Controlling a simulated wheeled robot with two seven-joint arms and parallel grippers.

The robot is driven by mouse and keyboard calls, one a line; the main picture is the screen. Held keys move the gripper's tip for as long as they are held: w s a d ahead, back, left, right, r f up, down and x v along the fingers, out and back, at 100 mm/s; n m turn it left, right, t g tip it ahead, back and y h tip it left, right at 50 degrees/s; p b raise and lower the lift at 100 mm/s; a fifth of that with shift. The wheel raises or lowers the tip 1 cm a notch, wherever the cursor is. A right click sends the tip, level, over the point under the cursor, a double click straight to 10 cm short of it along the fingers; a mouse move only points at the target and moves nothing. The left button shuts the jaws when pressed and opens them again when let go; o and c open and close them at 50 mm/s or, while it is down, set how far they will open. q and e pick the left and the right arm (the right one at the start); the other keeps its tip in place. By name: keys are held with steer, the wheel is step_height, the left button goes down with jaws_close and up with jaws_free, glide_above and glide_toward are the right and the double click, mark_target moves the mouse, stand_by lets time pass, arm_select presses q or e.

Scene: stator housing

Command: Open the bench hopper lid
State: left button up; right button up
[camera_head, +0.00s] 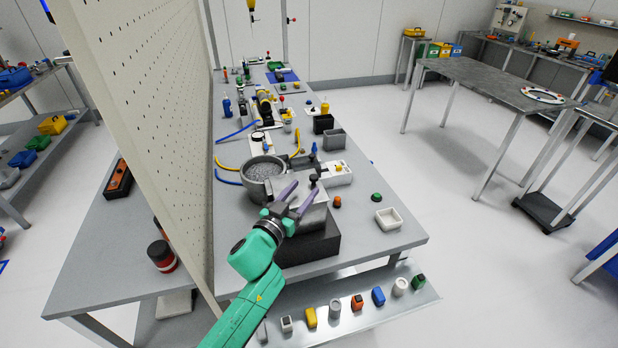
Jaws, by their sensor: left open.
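A grey metal box (312,219), which looks like the bench hopper with its lid down, stands on a dark block (310,250) on the near part of the bench. My teal left arm reaches in from below, and its left gripper (307,187) is open, with two purple fingers over the box. A small dark knob (313,179) shows close to the fingertips. I cannot tell whether the fingers touch it. The gripper hides part of the box top. My right gripper is not in view.
A round grey housing (264,168) sits just behind the box. A white tray (389,218), orange knob (337,201) and green button (376,197) lie to the right. A tall pegboard panel (150,110) stands along the left. The bench's near right corner is clear.

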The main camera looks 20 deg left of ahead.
mark_target(311, 180)
arm_select(q)
steer(key=x, duration=0.3)
steer(key=f+x, duration=0.1)
steer(key=x, duration=0.1)
steer(key=shift+w, duration=0.2)
steer(key=shift+s+a+r, duration=0.15)
steer(key=shift+s+r, duration=0.15)
steer(key=shift+s, duration=0.1)
steer(key=c, duration=0.6)
jaws_close()
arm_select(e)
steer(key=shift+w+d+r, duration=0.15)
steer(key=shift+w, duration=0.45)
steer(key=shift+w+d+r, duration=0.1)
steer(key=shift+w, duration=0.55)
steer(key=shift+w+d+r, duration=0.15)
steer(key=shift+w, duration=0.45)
